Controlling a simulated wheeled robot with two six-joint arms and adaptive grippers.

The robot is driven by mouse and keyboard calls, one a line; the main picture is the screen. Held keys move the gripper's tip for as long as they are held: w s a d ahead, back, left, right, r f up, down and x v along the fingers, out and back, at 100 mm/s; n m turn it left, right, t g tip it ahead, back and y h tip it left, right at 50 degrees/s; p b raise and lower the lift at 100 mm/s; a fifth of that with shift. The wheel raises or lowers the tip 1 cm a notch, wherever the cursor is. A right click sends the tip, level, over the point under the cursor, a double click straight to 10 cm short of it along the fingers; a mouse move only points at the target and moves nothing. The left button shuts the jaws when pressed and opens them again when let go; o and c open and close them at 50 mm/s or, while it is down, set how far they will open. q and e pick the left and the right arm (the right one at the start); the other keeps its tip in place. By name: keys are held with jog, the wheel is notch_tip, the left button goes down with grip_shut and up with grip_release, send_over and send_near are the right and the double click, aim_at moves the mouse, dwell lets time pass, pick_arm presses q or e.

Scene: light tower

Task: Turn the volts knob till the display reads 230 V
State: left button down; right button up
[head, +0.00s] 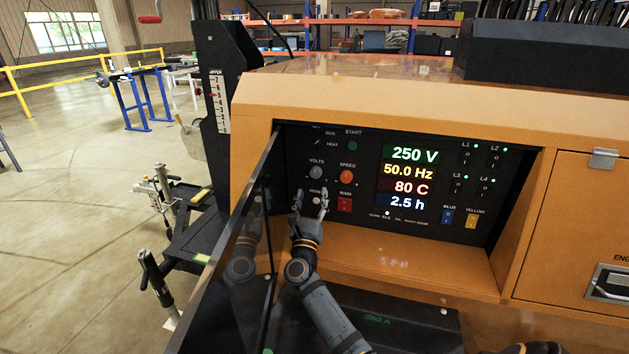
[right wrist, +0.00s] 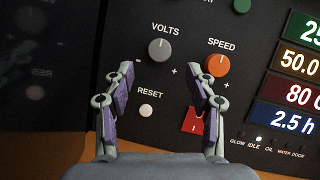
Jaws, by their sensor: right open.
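The grey volts knob (head: 316,172) is on the black control panel, left of the orange speed knob (head: 347,176). In the right wrist view the volts knob (right wrist: 160,49) shows at top centre, with minus and plus marks beside it. The top line of the display (head: 415,154) reads 250 V in green. My right gripper (head: 311,194) is open and empty in front of the panel, just below the volts knob. In the right wrist view its fingers (right wrist: 164,80) stand apart, with the knob beyond and between the tips. My left gripper is not in view.
The white reset button (right wrist: 146,110) and red main switch (head: 345,204) lie below the knobs. An open dark glossy door (head: 243,250) stands left of my right arm and mirrors it. The orange housing (head: 430,262) frames the recessed panel.

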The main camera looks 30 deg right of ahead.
aim_at(315, 174)
jog(key=x, duration=0.6)
jog(key=shift+w+d, duration=0.25)
jog(key=shift+r+p, duration=0.1)
jog(key=shift+p, duration=0.25)
jog(key=c, duration=1.1)
